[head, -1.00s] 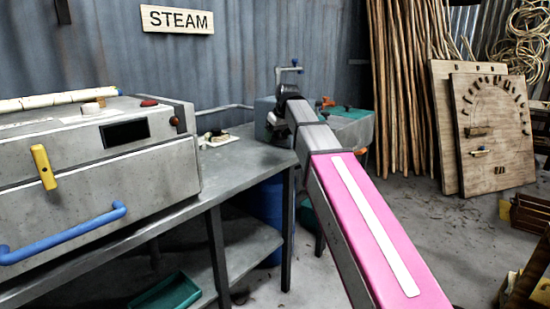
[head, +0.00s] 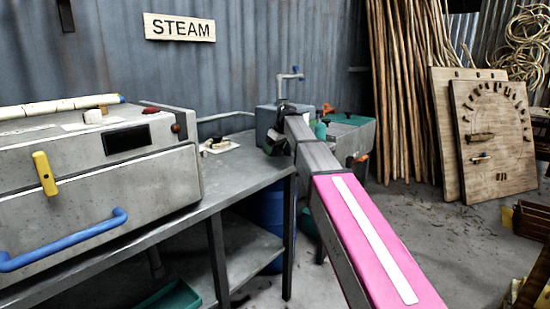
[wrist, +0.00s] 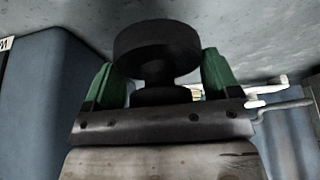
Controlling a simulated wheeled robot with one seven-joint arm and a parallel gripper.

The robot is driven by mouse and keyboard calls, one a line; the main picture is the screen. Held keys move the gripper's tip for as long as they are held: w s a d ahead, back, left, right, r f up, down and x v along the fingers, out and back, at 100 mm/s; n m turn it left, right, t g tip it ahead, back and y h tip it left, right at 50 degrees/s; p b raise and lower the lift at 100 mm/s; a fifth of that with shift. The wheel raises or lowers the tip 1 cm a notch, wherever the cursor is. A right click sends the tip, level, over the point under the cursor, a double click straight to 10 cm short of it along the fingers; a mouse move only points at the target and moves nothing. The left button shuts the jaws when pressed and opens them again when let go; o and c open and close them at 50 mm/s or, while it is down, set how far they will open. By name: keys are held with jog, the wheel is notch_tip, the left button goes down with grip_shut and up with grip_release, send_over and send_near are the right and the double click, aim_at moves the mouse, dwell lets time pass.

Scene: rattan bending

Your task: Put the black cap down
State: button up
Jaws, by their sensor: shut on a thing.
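The black cap (wrist: 157,52) shows in the wrist view as a wide dark disc on a narrower neck with a second rim below. My gripper (wrist: 162,80) is shut on it, one green finger on each side. A grey surface fills the top of the wrist view behind the cap; I cannot tell whether the cap touches it. In the head view my arm reaches to the far right end of the grey metal bench (head: 245,168).
A grey steam box (head: 90,200) with a blue handle (head: 65,243) fills the bench's left. A grey-blue block (head: 265,120) stands close behind my arm's end. Bare bench shows around the plate.

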aim_at(275, 163)
jog(key=shift+w+d+f, duration=0.15)
jog(key=shift+w+f, duration=0.05)
jog(key=shift+f, duration=1.95)
jog(key=shift+f, duration=0.15)
jog(key=o, duration=0.8)
jog(key=v, duration=1.2)
